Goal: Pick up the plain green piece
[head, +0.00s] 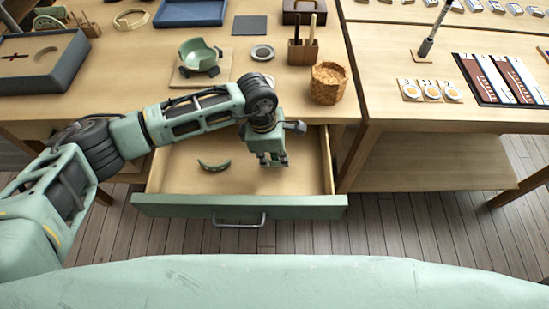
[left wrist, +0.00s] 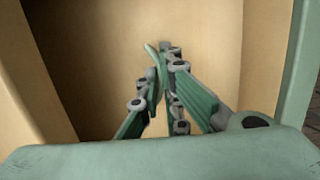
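My left gripper (head: 272,161) reaches down into the open drawer, right of its middle. In the left wrist view its fingers (left wrist: 163,80) are close together with a thin, curved green piece (left wrist: 152,54) between the tips, its upper end sticking out beyond them. The fingers look shut on it; the rest of it is hidden. No gold line shows on the visible part. Another curved green piece (head: 214,167) lies on the drawer floor, left of the gripper and apart from it. My right gripper is not in view.
The drawer (head: 170,205) is pulled out, with a metal handle (head: 239,221). Above it, the table holds a green bowl (head: 198,56) with a broken rim on a board, a small ring-like dish (head: 262,52), a wooden tool holder (head: 302,53) and a cork-coloured pot (head: 328,84).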

